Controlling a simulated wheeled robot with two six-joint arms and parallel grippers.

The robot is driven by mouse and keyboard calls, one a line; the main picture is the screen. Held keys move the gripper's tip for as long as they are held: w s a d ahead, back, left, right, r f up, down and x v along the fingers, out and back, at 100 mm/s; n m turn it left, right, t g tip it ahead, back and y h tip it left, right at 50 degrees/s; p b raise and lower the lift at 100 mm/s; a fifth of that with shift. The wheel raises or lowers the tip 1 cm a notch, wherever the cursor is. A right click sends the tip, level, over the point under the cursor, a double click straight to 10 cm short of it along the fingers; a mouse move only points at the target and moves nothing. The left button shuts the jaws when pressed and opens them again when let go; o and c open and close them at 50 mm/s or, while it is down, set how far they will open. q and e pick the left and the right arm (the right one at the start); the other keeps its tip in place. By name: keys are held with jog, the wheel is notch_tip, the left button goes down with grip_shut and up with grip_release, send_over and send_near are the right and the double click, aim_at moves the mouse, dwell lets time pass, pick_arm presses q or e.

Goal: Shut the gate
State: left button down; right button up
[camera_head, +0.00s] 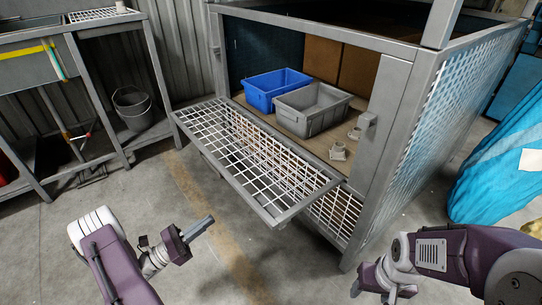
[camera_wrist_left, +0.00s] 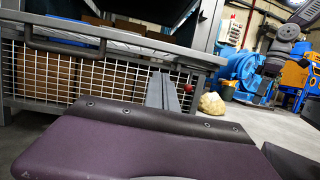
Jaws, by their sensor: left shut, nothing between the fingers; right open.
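The gate (camera_head: 307,203) is a grey-framed panel of white wire mesh. It is folded down and juts out from the front of the grey metal cage (camera_head: 395,100), leaving the opening above it clear. My left gripper (camera_head: 208,222) is shut and empty, to the left of the gate's outer edge and apart from it in the head view. In the left wrist view its fingers (camera_wrist_left: 166,90) point toward a grey bar with a dark handle (camera_wrist_left: 65,45) and mesh below. My right gripper (camera_head: 368,285) is open and low at the front right, near the cage's front corner post.
A bench and a bucket (camera_head: 132,105) are at the left. Blue-draped material (camera_head: 500,165) is at the right. The floor before the gate is clear.

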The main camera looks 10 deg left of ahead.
pick_arm(q)
jog(key=w+d+r+n+t+y+p, duration=0.1)
jog(key=w+d, duration=0.7)
jog(key=w, duration=0.4)
jog(key=shift+d+r+t, duration=0.3)
jog(key=shift+d+r, duration=0.1)
jog(key=shift+w, duration=0.1)
notch_tip(320, 180, up, 2)
jog(key=shift+r+p, duration=0.1)
jog(key=shift+p, duration=0.9)
pick_arm(e)
jog(key=shift+w+d+r, duration=0.2)
jog(key=shift+d+r, duration=0.05)
jog(key=shift+r, duration=0.2)
jog(key=shift+w+d+r, duration=0.15)
jog(key=shift+d+r, duration=0.05)
jog(key=shift+r, duration=0.2)
